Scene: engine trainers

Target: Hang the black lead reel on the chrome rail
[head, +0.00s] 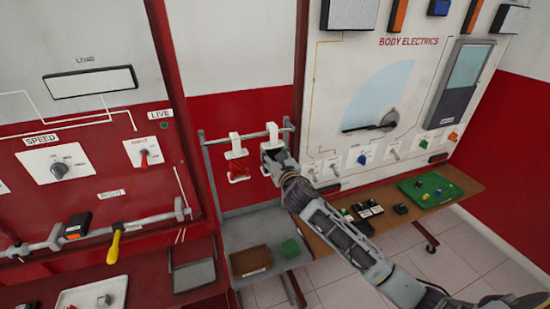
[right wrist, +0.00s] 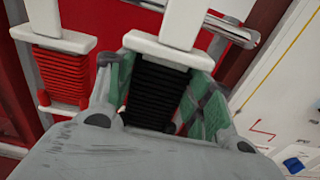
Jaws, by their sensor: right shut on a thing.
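The chrome rail (head: 220,140) runs across the bay between the two panels in the head view; part of it shows in the right wrist view (right wrist: 232,31). A red lead reel (head: 238,168) with a white hook hangs at its left part, also seen in the right wrist view (right wrist: 60,77). My right gripper (head: 274,154) is shut on the black lead reel (right wrist: 158,90), its green pads on both sides. The reel's white hook (head: 271,129) is upright at the rail's right part. I cannot tell whether it rests on the rail. My left gripper is out of view.
The white Body Electrics panel (head: 410,70) stands close on the right, above a wooden table (head: 455,178) with a green tray (head: 412,184). A red panel stands left.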

